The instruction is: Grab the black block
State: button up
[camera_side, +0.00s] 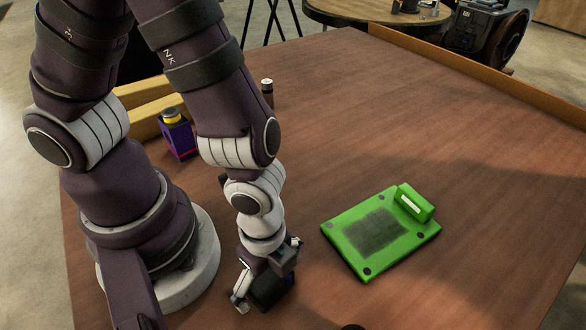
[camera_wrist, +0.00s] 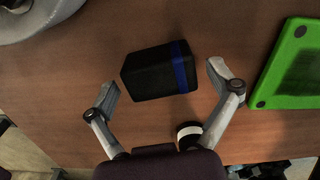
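The black block (camera_wrist: 150,74) has a blue band near one end and lies on the wooden table. In the wrist view it sits between and slightly ahead of the two fingertips, with a gap showing on each side. My gripper (camera_wrist: 163,84) is open, its fingers spread to the left and right of the block. In the side view my gripper (camera_side: 266,274) is low over the table at the front, and the black block (camera_side: 272,292) shows partly behind its fingers. I cannot tell the exact height between them.
A green board (camera_side: 345,232) with a raised green piece (camera_side: 413,203) lies right of my gripper. A purple box (camera_side: 178,138) with a yellow top and a small dark bottle (camera_side: 267,92) stand farther back. A dark round item with a white band (camera_wrist: 188,130) is near the right finger.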

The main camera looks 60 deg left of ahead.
jog(key=c, duration=1)
jog(key=shift+r, duration=0.1)
